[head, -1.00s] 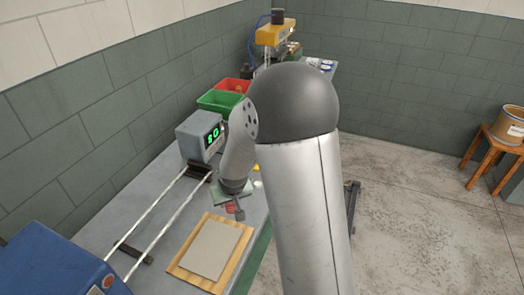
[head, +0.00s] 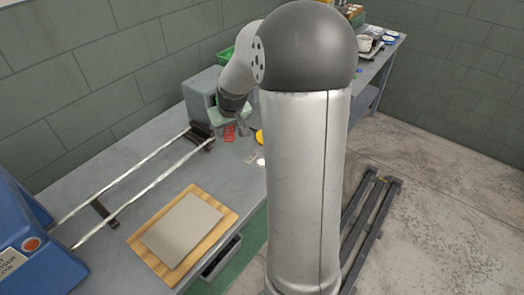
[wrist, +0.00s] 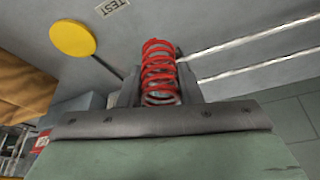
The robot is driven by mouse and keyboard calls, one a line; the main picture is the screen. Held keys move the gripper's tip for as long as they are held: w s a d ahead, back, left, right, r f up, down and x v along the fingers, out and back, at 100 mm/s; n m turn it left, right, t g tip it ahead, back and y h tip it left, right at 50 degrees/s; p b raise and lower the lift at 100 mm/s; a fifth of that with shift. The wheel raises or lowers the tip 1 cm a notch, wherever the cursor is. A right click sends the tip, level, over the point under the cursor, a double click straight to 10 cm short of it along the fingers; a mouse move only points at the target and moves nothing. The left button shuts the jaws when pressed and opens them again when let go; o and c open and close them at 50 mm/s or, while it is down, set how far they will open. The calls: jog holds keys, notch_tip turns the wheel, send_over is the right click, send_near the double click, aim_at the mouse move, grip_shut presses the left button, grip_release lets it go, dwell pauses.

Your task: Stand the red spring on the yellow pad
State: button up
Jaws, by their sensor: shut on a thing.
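The red spring (head: 229,133) hangs below my gripper (head: 240,124) in the head view, with its coils stacked roughly upright. In the wrist view my gripper (wrist: 160,98) is shut on the red spring (wrist: 160,70), whose far end sticks out beyond the jaws. The yellow pad (head: 260,137) lies on the bench just right of the spring, partly hidden by my arm. The wrist view shows the pad as a full yellow disc (wrist: 72,39) at upper left, apart from the spring. Whether the spring's lower end touches the bench, I cannot tell.
A TEST label (wrist: 115,6) lies on the bench near the pad. Two pale rails (head: 130,180) run from the blue machine (head: 35,240) towards the grey box (head: 200,95). A wooden board with a grey sheet (head: 182,228) lies in front.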

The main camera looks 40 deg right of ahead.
jog(key=s+d+b, duration=0.3)
jog(key=d+b, duration=0.1)
jog(key=d, duration=0.5)
jog(key=w+d+f+p, duration=0.1)
jog(key=w+d+f, duration=0.1)
jog(key=d, duration=0.1)
jog(key=w+d+f+p, duration=0.1)
jog(key=w+d+f, duration=0.2)
jog(key=w+d+f+p, duration=0.1)
jog(key=w+d+f, duration=0.2)
jog(key=shift+d+f, duration=0.25)
jog(key=shift+d, duration=0.1)
jog(key=shift+w+d+f, duration=0.2)
jog(key=shift+d+f, duration=0.05)
jog(key=shift+f, duration=0.15)
jog(key=shift+w+d+f, duration=0.1)
jog(key=shift+f, duration=1.5)
jog(key=shift+f, duration=0.2)
jog(key=o, duration=1)
